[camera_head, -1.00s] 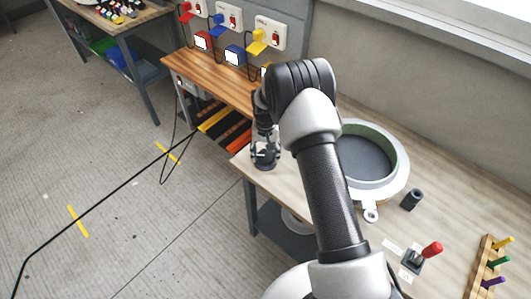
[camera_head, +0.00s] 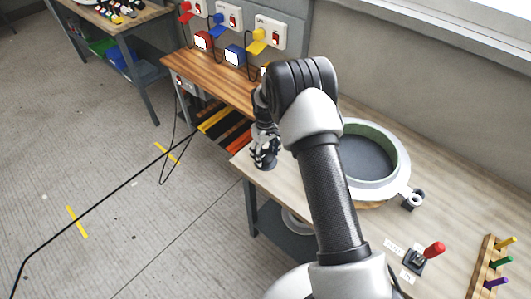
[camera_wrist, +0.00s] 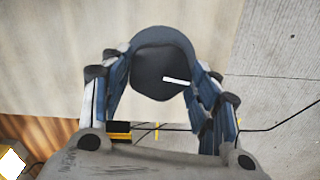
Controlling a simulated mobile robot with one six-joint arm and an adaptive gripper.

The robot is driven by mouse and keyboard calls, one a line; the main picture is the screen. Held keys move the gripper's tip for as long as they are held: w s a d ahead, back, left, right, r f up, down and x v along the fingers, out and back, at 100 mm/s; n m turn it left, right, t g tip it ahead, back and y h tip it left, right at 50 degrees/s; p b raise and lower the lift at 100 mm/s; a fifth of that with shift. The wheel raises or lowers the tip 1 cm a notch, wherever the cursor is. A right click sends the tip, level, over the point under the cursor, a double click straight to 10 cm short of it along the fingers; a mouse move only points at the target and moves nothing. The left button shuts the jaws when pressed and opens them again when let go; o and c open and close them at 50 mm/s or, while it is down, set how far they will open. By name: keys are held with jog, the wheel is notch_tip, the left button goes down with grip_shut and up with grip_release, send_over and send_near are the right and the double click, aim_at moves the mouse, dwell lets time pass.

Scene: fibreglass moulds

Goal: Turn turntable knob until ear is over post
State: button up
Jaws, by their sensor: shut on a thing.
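A round mould (camera_head: 403,160) with a pale rim and green inner wall sits on the turntable on the workbench. Its ear (camera_head: 407,203), a small light tab with a hole, sticks out at the lower right, at the dark post (camera_head: 419,192). In this view the ear overlaps the post; I cannot tell whether they line up exactly. My gripper (camera_head: 264,158) is at the bench's left corner. In the wrist view, its fingers (camera_wrist: 163,95) are around the dark round knob (camera_wrist: 158,60), which has a white line on top.
A lever with a red handle (camera_head: 433,249) and a wooden rack (camera_head: 484,263) with coloured pegs stand at the front right. A wooden bench (camera_head: 215,75) with switch boxes is behind. My arm covers part of the mould's left side.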

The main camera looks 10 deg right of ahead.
aim_at(266, 155)
jog(key=shift+n, duration=0.9)
jog(key=o, duration=1.1)
jog(key=shift+c, duration=0.2)
jog(key=shift+r, duration=0.1)
notch_tip(266, 155, up, 12)
